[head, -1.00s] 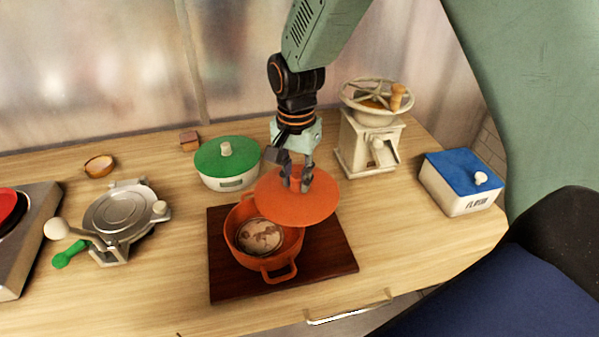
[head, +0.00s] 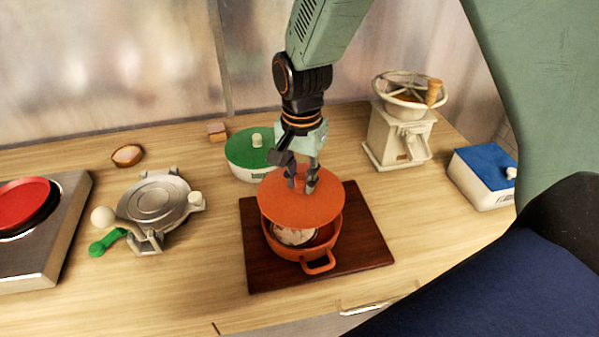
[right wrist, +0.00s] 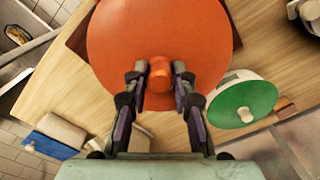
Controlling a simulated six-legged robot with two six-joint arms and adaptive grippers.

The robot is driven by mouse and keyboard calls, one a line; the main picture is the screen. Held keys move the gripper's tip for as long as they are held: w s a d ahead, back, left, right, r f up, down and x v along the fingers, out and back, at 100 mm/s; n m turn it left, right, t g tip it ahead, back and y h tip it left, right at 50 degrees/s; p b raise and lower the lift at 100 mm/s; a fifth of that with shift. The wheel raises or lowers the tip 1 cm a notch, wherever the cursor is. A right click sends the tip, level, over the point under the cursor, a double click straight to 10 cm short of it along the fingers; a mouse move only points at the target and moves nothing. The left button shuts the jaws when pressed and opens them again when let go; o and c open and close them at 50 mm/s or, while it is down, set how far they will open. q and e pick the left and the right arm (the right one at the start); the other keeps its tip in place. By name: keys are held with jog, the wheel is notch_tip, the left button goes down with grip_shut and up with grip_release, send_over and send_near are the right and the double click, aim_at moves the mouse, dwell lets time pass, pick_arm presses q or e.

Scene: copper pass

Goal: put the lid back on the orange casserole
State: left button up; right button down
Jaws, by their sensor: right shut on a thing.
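The orange casserole (head: 309,250) stands on a dark wooden board (head: 262,272), its front handle toward me. Something pale and round shows inside it. My right gripper (head: 302,184) is shut on the knob of the orange lid (head: 318,208). The lid is over the back of the casserole and leaves the front of its opening uncovered. I cannot tell how high it is above the rim. In the right wrist view the lid (right wrist: 150,40) fills the upper middle, with its knob between the fingers. It hides the casserole there. My left gripper is not in view.
A green-lidded container (head: 246,154) stands close behind the board. A coffee grinder (head: 395,138) and a blue-lidded box (head: 480,182) are at the right. A waffle-iron-like device (head: 155,205) and a stove with a red top (head: 50,240) are at the left.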

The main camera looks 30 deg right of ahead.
aim_at(302, 193)
jog(key=shift+a, duration=0.1)
jog(key=shift+w+d+f+b, duration=0.2)
jog(key=shift+f+b, duration=0.2)
jog(key=shift+f, duration=0.1)
jog(key=shift+w+d+f+b, duration=0.15)
jog(key=shift+d+f+b, duration=0.05)
jog(key=shift+f+b, duration=0.5)
jog(key=shift+f, duration=0.1)
jog(key=shift+f+b, duration=0.35)
jog(key=shift+b, duration=0.05)
jog(key=shift+s+a+f+b, duration=0.15)
jog(key=shift+s+f+b, duration=0.2)
jog(key=shift+b, duration=0.3)
jog(key=shift+a+f+b, duration=0.1)
jog(key=shift+f+b, duration=0.2)
jog(key=shift+b, duration=0.05)
jog(key=shift+w+d+f, duration=0.15)
jog(key=shift+w+f, duration=0.05)
jog(key=shift+f, duration=0.4)
jog(key=shift+w+d+f, duration=0.1)
jog(key=shift+w+f, duration=0.1)
jog(key=shift+f, duration=0.35)
jog(key=shift+s+a+r, duration=0.2)
jog(key=shift+s, duration=0.15)
jog(key=shift+w+d+f, duration=0.15)
jog(key=shift+w, duration=0.15)
jog(key=shift+s+r, duration=0.2)
jog(key=shift+s, duration=0.05)
jog(key=shift+w+f, duration=0.2)
jog(key=shift+w, duration=0.05)
